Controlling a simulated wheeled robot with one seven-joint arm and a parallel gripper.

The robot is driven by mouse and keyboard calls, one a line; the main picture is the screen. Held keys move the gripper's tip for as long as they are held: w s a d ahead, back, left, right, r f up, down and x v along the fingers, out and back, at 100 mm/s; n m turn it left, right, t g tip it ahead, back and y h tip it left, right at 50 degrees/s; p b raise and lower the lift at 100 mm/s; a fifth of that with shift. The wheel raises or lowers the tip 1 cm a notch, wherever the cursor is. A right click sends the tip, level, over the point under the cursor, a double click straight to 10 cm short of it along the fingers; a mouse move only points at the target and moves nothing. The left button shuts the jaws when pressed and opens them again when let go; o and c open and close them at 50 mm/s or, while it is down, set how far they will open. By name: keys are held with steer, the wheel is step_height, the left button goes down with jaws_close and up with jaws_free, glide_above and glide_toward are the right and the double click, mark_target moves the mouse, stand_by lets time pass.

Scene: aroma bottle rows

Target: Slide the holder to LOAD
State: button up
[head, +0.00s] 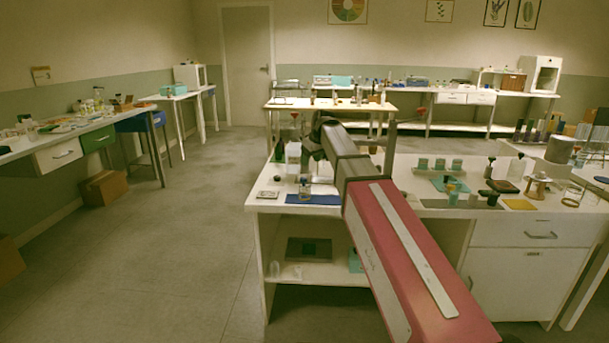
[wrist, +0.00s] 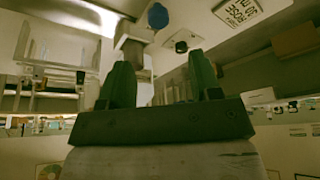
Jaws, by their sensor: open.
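My gripper (wrist: 160,60) shows in the wrist view with its two green fingers apart and nothing clearly held between them. A pale block with a grey lower part (wrist: 131,45) stands just beyond the left finger, partly hidden by it. It may be the holder, but I cannot tell for sure. A blue round knob (wrist: 158,16) is near it. No LOAD mark is readable. In the head view my arm reaches over the near bench (head: 425,212), and the gripper's fingers are hidden or too small to make out there.
A small clear bottle (head: 305,187) stands by a blue mat (head: 313,200) on the bench's left end. Teal blocks, bottles and stands crowd the bench's right part. A printed ROSE 50 ML label (wrist: 238,12) shows in the wrist view.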

mark_target(304, 178)
steer(key=x, duration=1.1)
steer(key=shift+w+r, duration=0.15)
steer(key=shift+w, duration=0.05)
